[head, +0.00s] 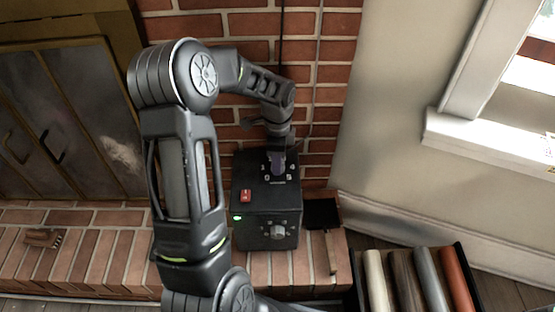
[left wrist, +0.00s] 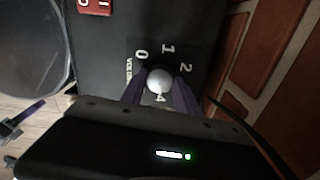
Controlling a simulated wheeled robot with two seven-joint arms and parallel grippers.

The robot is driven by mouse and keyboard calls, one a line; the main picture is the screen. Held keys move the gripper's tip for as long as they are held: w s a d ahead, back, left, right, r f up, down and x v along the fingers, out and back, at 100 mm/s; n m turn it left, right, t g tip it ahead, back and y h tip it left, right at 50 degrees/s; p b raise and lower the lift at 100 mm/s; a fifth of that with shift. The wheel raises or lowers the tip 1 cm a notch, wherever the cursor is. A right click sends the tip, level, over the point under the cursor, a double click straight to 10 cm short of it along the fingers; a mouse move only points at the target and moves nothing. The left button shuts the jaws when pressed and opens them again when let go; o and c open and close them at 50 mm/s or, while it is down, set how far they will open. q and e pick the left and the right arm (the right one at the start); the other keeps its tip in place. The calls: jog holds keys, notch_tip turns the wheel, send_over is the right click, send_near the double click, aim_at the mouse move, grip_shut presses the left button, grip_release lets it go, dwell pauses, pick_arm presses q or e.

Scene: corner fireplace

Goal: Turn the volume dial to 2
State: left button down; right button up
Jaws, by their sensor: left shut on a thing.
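The black amplifier-like box (head: 253,211) stands on the brick hearth. Its volume dial (left wrist: 160,80) shows in the left wrist view as a pale round knob, with the numbers 0, 1 and 2 and the word "VOLUME" printed around it. I cannot make out a pointer on the dial, so its setting is unclear. My left gripper (head: 277,165) reaches down onto the top of the box. In the left wrist view my left gripper (left wrist: 160,92) has its purple fingers on either side of the dial, shut on it. In the head view the gripper hides the dial. My right gripper is not in view.
A green light (head: 238,217) and a grey knob (head: 278,232) are on the front. A brick wall (head: 330,60) rises behind. A rack of coloured rolls (head: 428,280) stands at lower right.

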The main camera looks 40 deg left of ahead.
pick_arm(q)
jog(key=shift+n, duration=0.3)
jog(key=n+p, duration=0.1)
jog(key=n, duration=0.3)
jog(key=shift+r+p, duration=0.1)
jog(key=shift+p, duration=0.25)
jog(key=n+p, duration=0.1)
jog(key=n, duration=0.4)
jog(key=shift+n, duration=0.4)
jog(key=n+p, duration=0.2)
jog(key=n, duration=0.3)
jog(key=n+p, duration=0.2)
jog(key=n, duration=0.3)
jog(key=shift+n, duration=0.4)
jog(key=c, duration=0.9)
grip_release()
